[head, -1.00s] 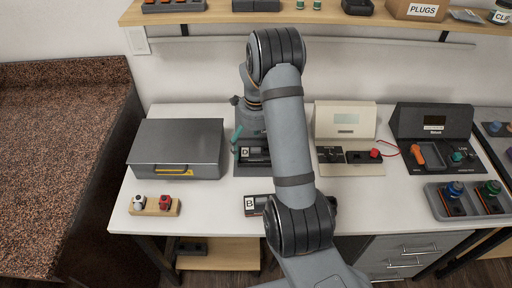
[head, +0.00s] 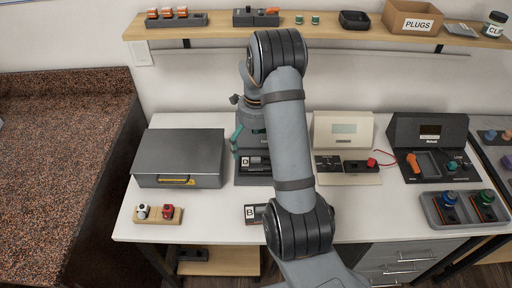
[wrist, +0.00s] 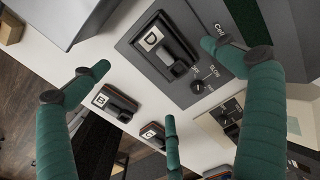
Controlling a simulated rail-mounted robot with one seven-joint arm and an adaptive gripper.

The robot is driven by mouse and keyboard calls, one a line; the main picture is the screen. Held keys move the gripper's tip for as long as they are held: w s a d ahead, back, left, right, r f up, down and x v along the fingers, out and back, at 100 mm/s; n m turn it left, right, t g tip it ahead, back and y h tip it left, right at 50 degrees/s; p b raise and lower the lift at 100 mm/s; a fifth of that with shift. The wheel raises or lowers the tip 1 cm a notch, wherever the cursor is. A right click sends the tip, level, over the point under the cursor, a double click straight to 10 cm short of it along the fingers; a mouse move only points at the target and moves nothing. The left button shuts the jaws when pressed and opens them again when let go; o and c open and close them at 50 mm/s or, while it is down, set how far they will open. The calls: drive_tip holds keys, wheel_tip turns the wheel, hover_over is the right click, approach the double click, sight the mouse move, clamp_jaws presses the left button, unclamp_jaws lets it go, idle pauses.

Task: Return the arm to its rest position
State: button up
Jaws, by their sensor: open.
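My gripper shows in the wrist view (wrist: 158,80) with three green padded fingers spread apart and nothing between them. In the head view only a bit of a teal finger (head: 236,138) shows beside my arm; the rest of the gripper is hidden. The gripper is over the back middle of the white table (head: 150,226). Under it lies a dark device (wrist: 190,88) holding a module marked D (wrist: 162,50). A module marked B (wrist: 115,101) and one marked C (wrist: 153,133) lie in front. My arm is bent and reaches over the table.
A grey case (head: 180,155) stands left of the device. A wooden block (head: 157,215) with a white and a red plug sits in front of it. Test units (head: 343,130) and a tray (head: 470,222) stand to the right. A loaded shelf (head: 215,32) runs behind.

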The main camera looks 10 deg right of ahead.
sight(256, 165)
drive_tip(key=shift+r, duration=0.65)
wheel_tip(256, 165, down, 7)
drive_tip(key=b, duration=0.4)
drive_tip(key=shift+r, duration=0.1)
drive_tip(key=shift+r, duration=0.1)
drive_tip(key=shift+f+b, duration=0.7)
drive_tip(key=shift+f, duration=0.65)
wheel_tip(256, 165, up, 2)
drive_tip(key=p, duration=0.2)
drive_tip(key=shift+r+p, duration=0.1)
drive_tip(key=shift+p, duration=0.2)
